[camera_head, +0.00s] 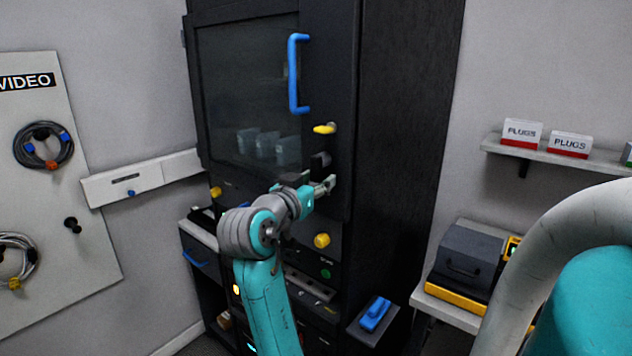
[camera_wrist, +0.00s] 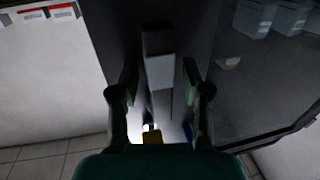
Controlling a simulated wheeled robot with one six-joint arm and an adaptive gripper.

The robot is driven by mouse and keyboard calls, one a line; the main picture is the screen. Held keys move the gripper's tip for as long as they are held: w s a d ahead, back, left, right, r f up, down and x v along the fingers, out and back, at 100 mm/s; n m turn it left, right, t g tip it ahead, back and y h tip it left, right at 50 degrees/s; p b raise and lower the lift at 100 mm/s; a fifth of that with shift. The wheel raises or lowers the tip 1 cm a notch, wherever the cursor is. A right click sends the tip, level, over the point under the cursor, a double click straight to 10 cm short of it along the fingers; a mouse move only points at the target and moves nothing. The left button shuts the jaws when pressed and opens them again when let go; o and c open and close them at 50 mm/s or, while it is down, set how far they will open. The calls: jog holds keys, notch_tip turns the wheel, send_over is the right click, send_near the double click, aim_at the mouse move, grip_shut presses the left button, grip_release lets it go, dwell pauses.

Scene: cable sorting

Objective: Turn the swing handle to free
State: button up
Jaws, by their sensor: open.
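The swing handle (camera_head: 320,164) is a dark lever on the front of the black cabinet door, below a yellow knob (camera_head: 323,128). In the wrist view it shows as a grey, block-shaped bar (camera_wrist: 158,58) between my fingers. My gripper (camera_head: 326,187) is at the handle's lower part in the head view. In the wrist view my gripper (camera_wrist: 160,82) is open, with one finger on each side of the bar and visible gaps. My wrist and fingers hide part of the handle in the head view.
A blue door handle (camera_head: 294,74) is higher on the cabinet door (camera_head: 330,60). Another yellow knob (camera_head: 321,240) sits below my gripper. A shelf with PLUGS boxes (camera_head: 521,133) and a side table with a dark case (camera_head: 468,262) stand to the right.

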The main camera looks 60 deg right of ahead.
aim_at(311, 152)
grip_shut()
jog(key=shift+w+m, duration=0.15)
jog(key=shift+m, duration=0.15)
jog(key=w+r+m+g, duration=0.1)
jog(key=m, duration=0.4)
jog(key=w+m+g+h, duration=0.1)
jog(key=m, duration=0.4)
jog(key=w+d+r+m+g, duration=0.1)
jog(key=m, duration=0.4)
jog(key=shift+w+r+h, duration=0.25)
jog(key=shift+r+h, duration=0.1)
jog(key=shift+h, duration=0.05)
jog(key=shift+w+r+m+g, duration=0.1)
jog(key=shift+r+m+g, duration=0.25)
jog(key=shift+m, duration=0.85)
jog(key=shift+r+m+g, duration=0.25)
jog(key=shift+r+m, duration=0.05)
jog(key=shift+m, duration=0.9)
